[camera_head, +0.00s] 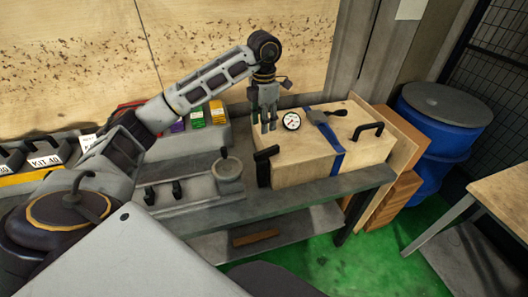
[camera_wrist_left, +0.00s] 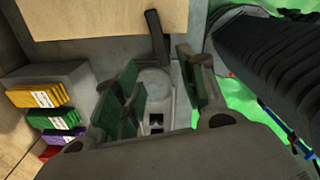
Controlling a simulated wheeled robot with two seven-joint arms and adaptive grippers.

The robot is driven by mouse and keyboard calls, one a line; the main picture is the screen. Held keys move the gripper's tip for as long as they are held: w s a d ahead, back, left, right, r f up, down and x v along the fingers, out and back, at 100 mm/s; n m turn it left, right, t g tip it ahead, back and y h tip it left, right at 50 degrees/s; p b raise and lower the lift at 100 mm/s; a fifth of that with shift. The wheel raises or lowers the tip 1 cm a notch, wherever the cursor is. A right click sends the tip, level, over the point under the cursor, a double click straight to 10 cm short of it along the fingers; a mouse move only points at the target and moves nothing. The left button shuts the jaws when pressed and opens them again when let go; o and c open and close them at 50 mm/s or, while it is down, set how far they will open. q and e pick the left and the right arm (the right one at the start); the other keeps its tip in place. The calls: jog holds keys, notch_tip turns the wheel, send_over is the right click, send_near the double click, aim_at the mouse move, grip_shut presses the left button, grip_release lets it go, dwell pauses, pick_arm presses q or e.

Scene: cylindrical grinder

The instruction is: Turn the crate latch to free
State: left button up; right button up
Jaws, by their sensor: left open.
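A light wooden crate (camera_head: 310,160) stands on the bench, with a black handle (camera_head: 368,128) on its lid. A black upright latch-like piece (camera_head: 264,166) is at its near left corner. A black bar, likely the same piece, shows beside the wood in the left wrist view (camera_wrist_left: 157,36). A blue strap (camera_head: 338,160) runs over the lid and down the front, with a dark lever (camera_head: 336,113) by it. My left gripper (camera_head: 268,128) points down beside the crate's left end, apart from the black piece. Its green-padded fingers (camera_wrist_left: 166,88) are open and empty. My right gripper is out of view.
A round gauge (camera_head: 291,121) is at the crate's far left. A grey fixture with a round knob (camera_head: 228,168) stands left of the crate. Coloured boxes (camera_head: 198,117) are behind it. A blue barrel (camera_head: 440,125) stands to the right. The bench front edge (camera_head: 300,197) is clear.

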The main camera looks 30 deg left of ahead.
aim_at(264, 151)
pick_arm(q)
jog(key=shift+f, duration=0.2)
jog(key=shift+f+p, duration=0.95)
jog(key=shift+f, duration=5.8)
grip_shut()
